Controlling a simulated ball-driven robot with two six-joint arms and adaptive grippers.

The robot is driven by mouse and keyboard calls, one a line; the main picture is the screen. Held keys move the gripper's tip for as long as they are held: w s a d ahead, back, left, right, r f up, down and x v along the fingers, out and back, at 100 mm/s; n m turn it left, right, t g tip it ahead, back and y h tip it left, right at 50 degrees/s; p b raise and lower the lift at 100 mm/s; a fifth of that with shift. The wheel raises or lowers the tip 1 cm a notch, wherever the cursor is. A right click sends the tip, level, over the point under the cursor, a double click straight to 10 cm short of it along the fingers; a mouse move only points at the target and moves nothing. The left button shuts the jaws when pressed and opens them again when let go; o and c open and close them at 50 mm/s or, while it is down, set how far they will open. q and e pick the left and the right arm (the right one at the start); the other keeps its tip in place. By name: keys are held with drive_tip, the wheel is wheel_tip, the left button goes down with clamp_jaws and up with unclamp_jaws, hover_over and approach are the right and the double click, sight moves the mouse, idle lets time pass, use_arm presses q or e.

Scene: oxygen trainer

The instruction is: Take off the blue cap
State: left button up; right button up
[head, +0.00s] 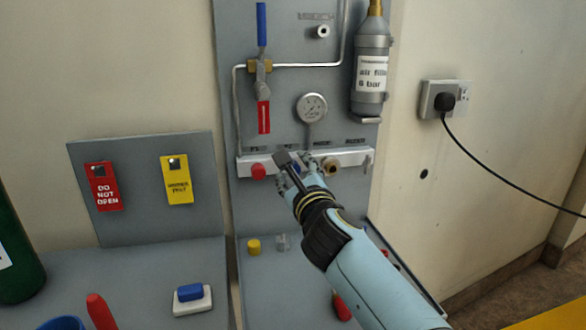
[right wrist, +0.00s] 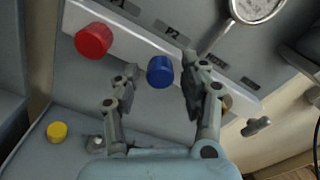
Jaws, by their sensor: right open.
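The blue cap (right wrist: 160,72) sits on a port of the white manifold bar (right wrist: 135,38), under the P2 label, in the right wrist view. In the head view the blue cap (head: 296,169) is mostly hidden behind my right gripper (head: 293,160). In the right wrist view my right gripper (right wrist: 158,92) is open, with one finger on each side of the blue cap. The right finger is close to the cap and the left finger is farther off; I cannot tell whether either touches it. My left gripper is not in view.
A red cap (head: 258,171) sits left on the bar and a brass fitting (head: 331,167) right. A gauge (head: 312,108) and air cylinder (head: 371,75) hang above. A yellow cap (head: 254,247) stands on the bench below. Red (head: 104,186) and yellow (head: 177,180) tags hang left.

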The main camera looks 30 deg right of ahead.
drive_tip(key=shift+p, duration=0.3)
idle(0.4)
clamp_jaws()
drive_tip(key=n+p, duration=0.2)
drive_tip(key=n, duration=0.1)
drive_tip(key=shift+n, duration=0.3)
